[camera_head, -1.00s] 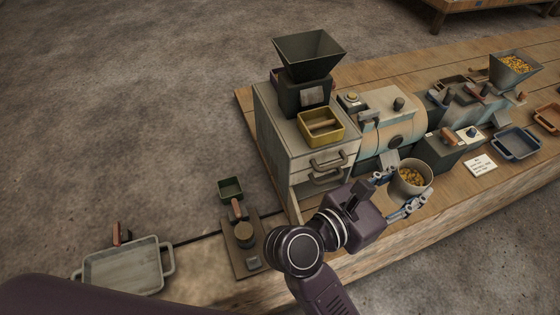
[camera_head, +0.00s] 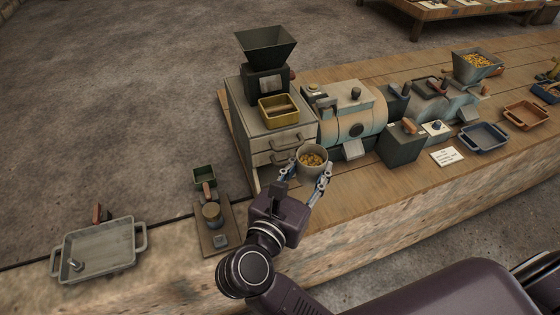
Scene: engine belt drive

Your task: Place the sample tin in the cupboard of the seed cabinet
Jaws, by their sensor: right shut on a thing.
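The sample tin (camera_head: 312,163) is a pale round tin with yellow grain or seed inside. My right gripper (camera_head: 308,180) is shut on it, with a finger on each side, and holds it upright in front of the cabinet's right side. The seed cabinet (camera_head: 243,118) is a grey box with drawers on its front, left of the tin. Its lower front, where the cupboard opening lies, is largely hidden by my right gripper and arm. My left gripper is not in view.
A dark hopper (camera_head: 266,50) and a yellow tray (camera_head: 279,110) stand on the cabinet. A pale blue drum machine (camera_head: 350,118) is right of it. A small scale board (camera_head: 213,225) and a grey tray (camera_head: 98,250) lie to the left. A blue tray (camera_head: 483,136) is at the right.

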